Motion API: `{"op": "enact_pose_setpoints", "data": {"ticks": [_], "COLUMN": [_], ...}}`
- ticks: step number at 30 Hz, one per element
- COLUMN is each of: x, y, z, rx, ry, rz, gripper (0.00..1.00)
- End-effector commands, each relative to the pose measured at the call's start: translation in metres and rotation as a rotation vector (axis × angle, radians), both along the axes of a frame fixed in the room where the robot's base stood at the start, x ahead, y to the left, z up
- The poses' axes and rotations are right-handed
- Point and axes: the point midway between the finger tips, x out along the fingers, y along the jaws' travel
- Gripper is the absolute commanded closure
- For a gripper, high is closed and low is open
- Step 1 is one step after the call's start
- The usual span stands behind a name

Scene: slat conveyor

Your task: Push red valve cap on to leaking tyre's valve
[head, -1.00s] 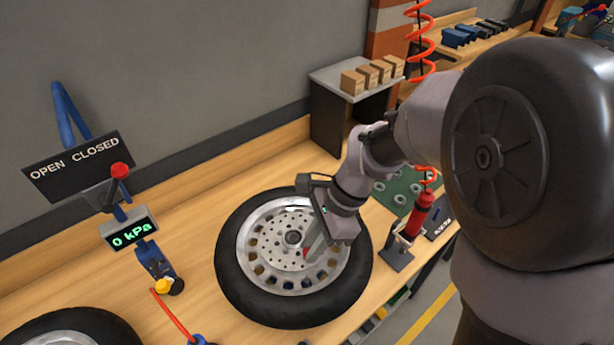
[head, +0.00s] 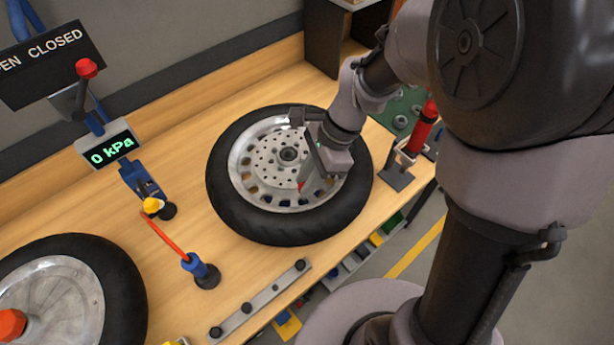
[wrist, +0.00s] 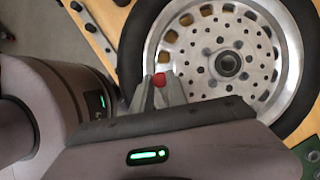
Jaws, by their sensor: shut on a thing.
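The tyre (head: 300,230) lies flat on the wooden bench, around a silver wheel (head: 262,155) with a ring of oval slots. In the wrist view the wheel (wrist: 200,45) fills the upper right. My gripper (wrist: 160,82) is shut on the small red valve cap (wrist: 159,79), which shows between the fingertips. In the head view my gripper (head: 303,186) is over the near part of the wheel, with the red cap (head: 300,187) at its tips. The valve is not clearly visible. I cannot tell whether the cap touches it.
A second tyre (head: 120,285) with an orange-red part (head: 12,323) is at lower left. A gauge (head: 110,148) reads 0 kPa below an OPEN CLOSED sign (head: 42,62). A red tool (head: 425,125) stands right of the wheel. A rail (head: 260,300) lies along the bench front.

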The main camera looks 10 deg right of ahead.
Motion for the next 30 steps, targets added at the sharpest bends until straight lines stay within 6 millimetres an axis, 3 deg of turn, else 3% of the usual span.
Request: {"op": "enact_pose_setpoints", "data": {"ticks": [30], "x": [0.000], "y": [0.000], "z": [-0.009], "rx": [0.000], "ry": [0.000], "rz": [0.000], "gripper": [1.00]}}
